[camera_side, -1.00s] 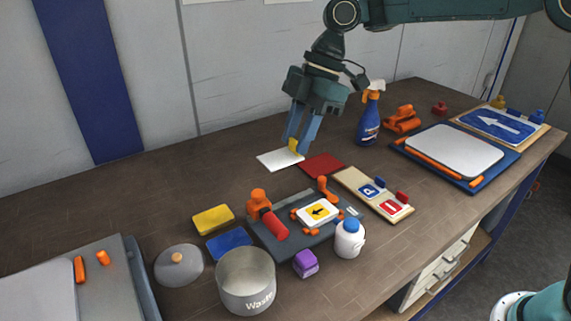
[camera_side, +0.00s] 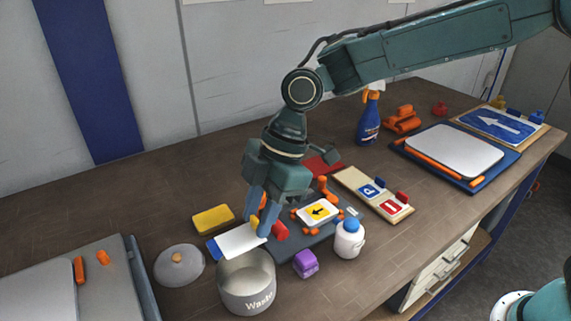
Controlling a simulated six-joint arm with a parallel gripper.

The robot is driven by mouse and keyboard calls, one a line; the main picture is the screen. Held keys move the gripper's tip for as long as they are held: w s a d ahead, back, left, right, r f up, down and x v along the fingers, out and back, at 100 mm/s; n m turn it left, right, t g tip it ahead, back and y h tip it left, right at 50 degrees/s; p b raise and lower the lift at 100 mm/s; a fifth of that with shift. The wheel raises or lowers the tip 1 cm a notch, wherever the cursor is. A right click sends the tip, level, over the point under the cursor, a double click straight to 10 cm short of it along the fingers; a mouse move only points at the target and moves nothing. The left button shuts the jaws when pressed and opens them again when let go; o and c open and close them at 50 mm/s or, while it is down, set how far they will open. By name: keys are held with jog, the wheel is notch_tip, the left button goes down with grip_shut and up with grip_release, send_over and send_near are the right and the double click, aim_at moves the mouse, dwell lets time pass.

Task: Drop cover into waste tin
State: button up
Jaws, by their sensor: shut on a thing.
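The cover (camera_side: 238,241) is a thin white sheet with a small yellow tab at the gripper. My gripper (camera_side: 261,225) is shut on it at its right end and holds it slightly tilted, just behind and above the far rim of the waste tin. The waste tin (camera_side: 247,292) is a grey open pot marked "Waste" at the front of the table. The cover's lower edge reaches the tin's back rim in the picture; I cannot tell whether they touch.
A round grey lid (camera_side: 179,268) lies left of the tin. A yellow sponge (camera_side: 213,219) and a partly hidden blue block (camera_side: 212,248) are behind it. A purple block (camera_side: 305,263) and a white bottle (camera_side: 348,242) stand to the right, near a dark tray with a small sign (camera_side: 320,213).

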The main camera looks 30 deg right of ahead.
jog(key=shift+f, duration=0.15)
notch_tip(320, 180, down, 7)
dwell(0.7)
jog(key=o, duration=1.8)
jog(key=shift+r, duration=0.25)
notch_tip(320, 180, up, 10)
dwell(1.0)
